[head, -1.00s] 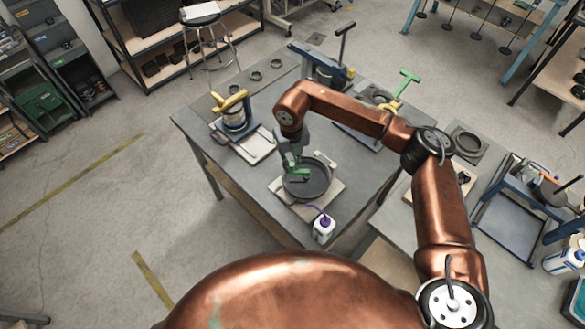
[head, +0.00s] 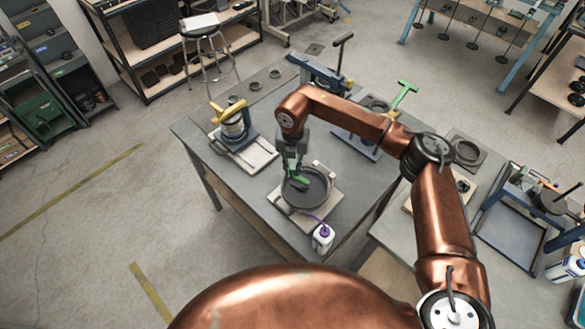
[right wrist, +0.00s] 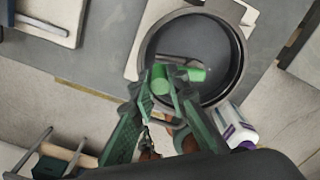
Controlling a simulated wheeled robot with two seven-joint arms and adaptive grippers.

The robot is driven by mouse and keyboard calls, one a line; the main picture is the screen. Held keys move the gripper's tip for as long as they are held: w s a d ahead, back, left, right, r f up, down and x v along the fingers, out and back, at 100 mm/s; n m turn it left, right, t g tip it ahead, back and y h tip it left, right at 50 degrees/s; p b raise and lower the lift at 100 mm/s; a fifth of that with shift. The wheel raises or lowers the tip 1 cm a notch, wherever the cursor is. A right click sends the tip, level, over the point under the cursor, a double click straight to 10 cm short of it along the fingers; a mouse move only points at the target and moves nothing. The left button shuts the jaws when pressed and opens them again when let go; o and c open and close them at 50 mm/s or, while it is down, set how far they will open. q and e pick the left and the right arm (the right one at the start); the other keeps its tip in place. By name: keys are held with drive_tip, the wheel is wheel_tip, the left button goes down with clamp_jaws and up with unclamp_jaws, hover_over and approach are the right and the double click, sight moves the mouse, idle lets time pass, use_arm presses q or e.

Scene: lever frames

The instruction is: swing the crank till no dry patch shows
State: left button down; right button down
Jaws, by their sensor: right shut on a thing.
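A round dark pan (head: 318,190) sits on a pale base plate (head: 327,209) near the front corner of the table; it also shows in the right wrist view (right wrist: 222,62). Its crank has a green handle (head: 301,183), seen over the pan's near side in the right wrist view (right wrist: 163,82). My right gripper (right wrist: 177,77) is shut on the green handle, and in the head view (head: 294,174) it reaches down into the pan. A metal crank arm (right wrist: 186,57) lies across the dark floor. Wet and dry areas cannot be told apart. My left gripper is out of view.
A white bottle with a purple cap (head: 323,237) stands close beside the base plate. A yellow-handled device (head: 233,124), a blue vise-like device (head: 320,73) and a green T-handle (head: 404,94) stand elsewhere on the table (head: 213,165).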

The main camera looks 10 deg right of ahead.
drive_tip(key=shift+r, duration=0.1)
drive_tip(key=c, duration=1.9)
unclamp_jaws()
wheel_tip(320, 180, up, 12)
drive_tip(key=shift+f, duration=0.1)
